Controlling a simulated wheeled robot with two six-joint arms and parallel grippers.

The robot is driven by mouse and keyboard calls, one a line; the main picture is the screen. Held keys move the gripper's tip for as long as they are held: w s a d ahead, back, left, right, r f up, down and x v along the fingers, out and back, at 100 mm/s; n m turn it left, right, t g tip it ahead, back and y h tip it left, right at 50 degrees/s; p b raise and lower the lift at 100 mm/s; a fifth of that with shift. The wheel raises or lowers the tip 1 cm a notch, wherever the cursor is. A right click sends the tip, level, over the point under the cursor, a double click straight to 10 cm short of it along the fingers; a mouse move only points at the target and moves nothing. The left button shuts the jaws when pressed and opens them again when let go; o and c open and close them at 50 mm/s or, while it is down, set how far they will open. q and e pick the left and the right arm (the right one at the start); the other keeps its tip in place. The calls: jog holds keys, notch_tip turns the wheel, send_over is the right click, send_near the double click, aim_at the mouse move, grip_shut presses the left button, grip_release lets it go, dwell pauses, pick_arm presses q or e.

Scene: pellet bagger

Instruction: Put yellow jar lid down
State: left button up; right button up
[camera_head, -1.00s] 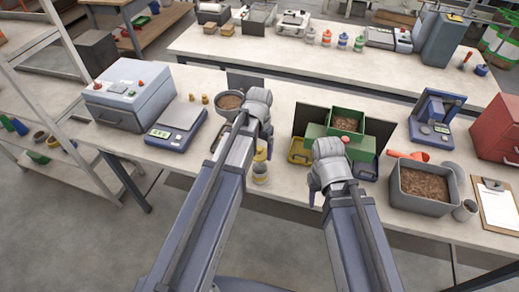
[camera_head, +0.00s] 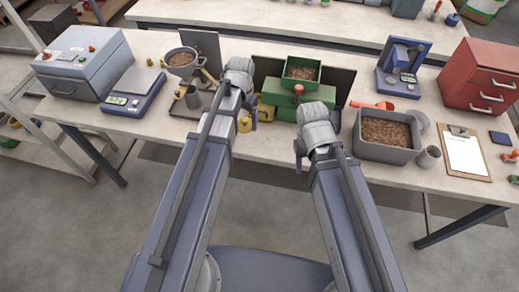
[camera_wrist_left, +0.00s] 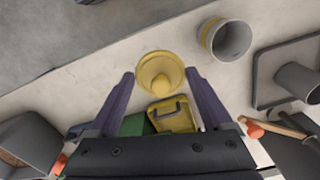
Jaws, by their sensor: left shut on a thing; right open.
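The yellow jar lid (camera_wrist_left: 160,72), round with a raised middle, is between the two fingers of my left gripper (camera_wrist_left: 160,84). The gripper is shut on it, close over the bench. A pale jar with a yellow band (camera_wrist_left: 226,40) stands open beside it in the left wrist view; in the head view my left arm appears to hide it. In the head view, my left gripper (camera_head: 245,112) is over the front of the bench, left of the green machine (camera_head: 298,105). My right gripper (camera_head: 316,145) is open and empty at the bench's front edge.
A yellow tray with a handle (camera_wrist_left: 172,115) lies close to the lid. A pellet bin (camera_head: 388,133), a clipboard (camera_head: 464,153) and a scale (camera_head: 133,92) are also on the bench.

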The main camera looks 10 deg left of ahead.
aim_at(247, 144)
pick_arm(q)
jog(key=shift+d+f, duration=0.2)
jog(key=shift+d, duration=0.05)
jog(key=shift+a+f+b, duration=0.15)
jog(key=shift+f+b, duration=0.4)
jog(key=shift+f, duration=0.05)
notch_tip(247, 144, down, 9)
jog(key=b, duration=0.9)
jog(key=shift+r, duration=0.15)
jog(key=o, duration=0.8)
jog(key=shift+f, duration=0.2)
jog(key=shift+o, duration=1.4)
